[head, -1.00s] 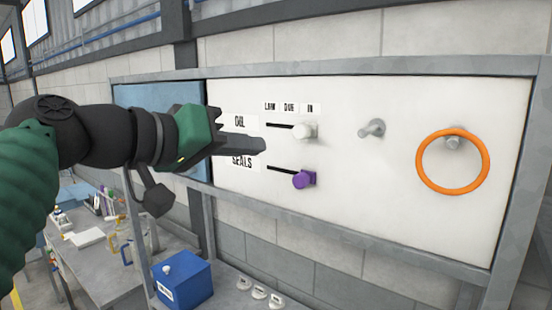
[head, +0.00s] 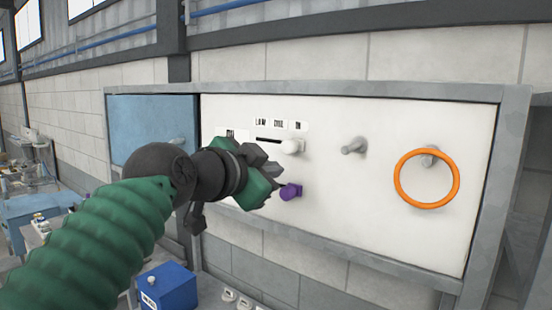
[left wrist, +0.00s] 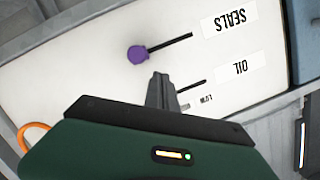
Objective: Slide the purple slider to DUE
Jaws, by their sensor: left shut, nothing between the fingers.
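The purple slider (head: 290,191) is a knob on the lower slot of the white panel, at the slot's right end, roughly below the IN label (head: 298,125). The DUE label (head: 279,124) is left of IN. In the left wrist view, turned upside down, the purple slider (left wrist: 138,55) sits at the left end of the SEALS slot. My left gripper (head: 275,178) is shut and empty, just left of and above the slider in the head view. Its fingers (left wrist: 159,88) appear apart from the knob in the wrist view. They hide most of the lower slot in the head view.
A white knob (head: 293,146) sits on the upper slot. To the right are a grey peg (head: 354,146) and an orange ring (head: 399,180) hanging on another peg. A grey frame (head: 400,278) borders the panel. A blue box (head: 168,287) stands below.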

